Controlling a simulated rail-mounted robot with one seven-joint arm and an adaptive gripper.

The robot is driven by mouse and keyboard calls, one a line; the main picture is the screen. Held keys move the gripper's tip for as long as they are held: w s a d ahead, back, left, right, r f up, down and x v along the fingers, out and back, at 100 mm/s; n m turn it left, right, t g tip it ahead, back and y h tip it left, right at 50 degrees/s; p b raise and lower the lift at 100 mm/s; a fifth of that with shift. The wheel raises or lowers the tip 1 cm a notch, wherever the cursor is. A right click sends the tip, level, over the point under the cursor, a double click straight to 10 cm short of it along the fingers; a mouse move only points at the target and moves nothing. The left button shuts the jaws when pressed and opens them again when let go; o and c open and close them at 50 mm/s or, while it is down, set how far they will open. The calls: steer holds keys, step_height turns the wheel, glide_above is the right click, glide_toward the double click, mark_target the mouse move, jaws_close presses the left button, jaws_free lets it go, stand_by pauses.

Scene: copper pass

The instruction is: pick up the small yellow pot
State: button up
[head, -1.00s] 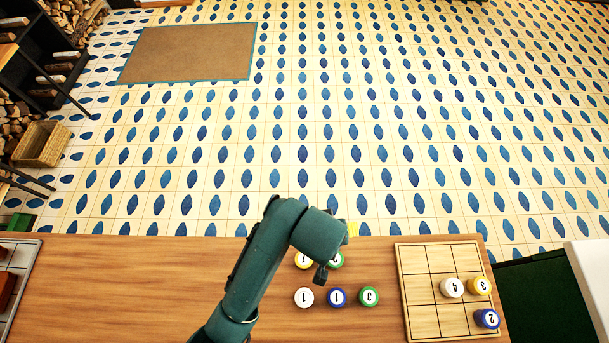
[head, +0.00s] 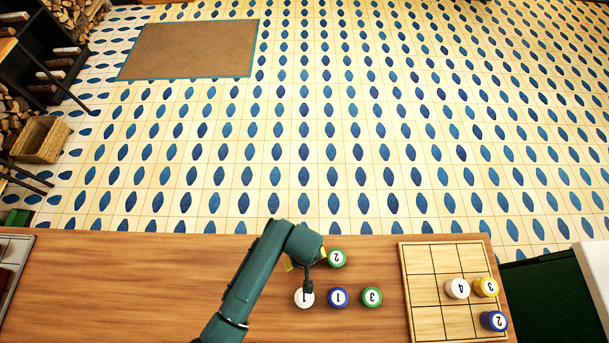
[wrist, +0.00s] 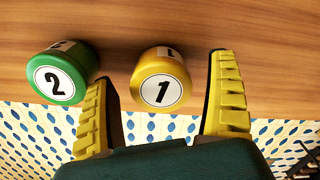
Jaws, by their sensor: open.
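A yellow pot (wrist: 160,82) with a 1 on its white lid shows in the wrist view, standing on the wooden counter. My gripper (wrist: 163,72) is open, with one yellow finger on each side of this pot. In the head view my gripper and arm hide this pot. Another yellow pot (head: 486,287), marked 3, stands on the gridded board at the right.
A green pot (wrist: 60,76) marked 2 stands close by, just outside the left finger. White (head: 304,298), blue (head: 338,298) and green (head: 372,297) pots form a row nearer me. The gridded board (head: 420,290) also holds white and blue pots.

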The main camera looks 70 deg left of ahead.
step_height(320, 180, down, 2)
steer(key=shift+f, duration=0.1)
steer(key=c, duration=1.4)
